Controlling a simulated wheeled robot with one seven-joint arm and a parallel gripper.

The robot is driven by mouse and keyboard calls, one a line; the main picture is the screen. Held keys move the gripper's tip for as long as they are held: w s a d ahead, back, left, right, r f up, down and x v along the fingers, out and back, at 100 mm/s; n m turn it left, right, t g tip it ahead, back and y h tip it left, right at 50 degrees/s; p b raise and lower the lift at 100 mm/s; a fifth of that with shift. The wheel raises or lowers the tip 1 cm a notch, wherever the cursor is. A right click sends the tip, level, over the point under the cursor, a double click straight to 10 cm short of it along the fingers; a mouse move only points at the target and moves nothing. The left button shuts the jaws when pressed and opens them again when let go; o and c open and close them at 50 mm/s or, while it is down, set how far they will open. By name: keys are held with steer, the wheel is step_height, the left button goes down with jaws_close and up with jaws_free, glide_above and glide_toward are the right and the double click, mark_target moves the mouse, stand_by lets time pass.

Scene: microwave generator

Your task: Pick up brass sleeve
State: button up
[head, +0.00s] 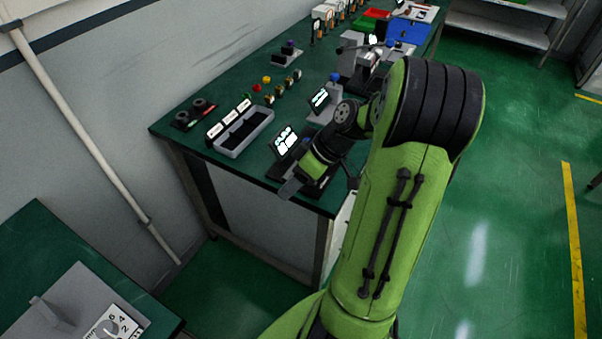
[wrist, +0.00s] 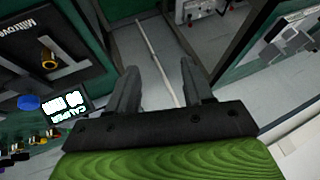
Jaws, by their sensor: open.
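A small brass-coloured piece (wrist: 48,60) shows at the upper left of the wrist view, against a dark panel with white lettering and grey bars. It looks like the brass sleeve, but it is too small to be sure. I cannot pick it out in the head view. My gripper (wrist: 160,80) is open, with nothing between its fingers; floor and a pale pipe show beyond them. In the head view my gripper (head: 290,188) is over the near edge of the green bench (head: 232,172), and the brass piece lies apart from it.
A grey tray (head: 262,118) lies left of my arm on the bench. A lit display (head: 284,146) stands close to my gripper, and several small coloured parts sit behind it. A blue bin (head: 408,31) is at the far end. The floor on the right is clear.

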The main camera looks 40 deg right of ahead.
steer(key=d+f+t, duration=0.1)
steer(key=d+f, duration=0.1)
steer(key=d, duration=0.1)
steer(key=s+d+f+t+y+b, duration=0.1)
steer(key=d+f+t, duration=0.1)
steer(key=d, duration=0.1)
steer(key=s+d+f+t, duration=0.1)
steer(key=d+f, duration=0.1)
steer(key=d, duration=0.1)
steer(key=shift+s+d+f+t+y+b, duration=0.1)
steer(key=shift+d+f+t+y+b, duration=0.05)
steer(key=shift+d+t+y+b, duration=0.2)
steer(key=s+d+f+t+h+b, duration=0.2)
steer(key=s+d+f+t, duration=0.1)
steer(key=s+d+t, duration=0.4)
steer(key=shift+g, duration=0.35)
steer(key=x, duration=1)
steer(key=d+x, duration=0.1)
steer(key=x, duration=0.5)
steer(key=shift+w+r, duration=0.25)
steer(key=shift+s+d, duration=0.1)
steer(key=shift+c, duration=0.5)
jaws_close()
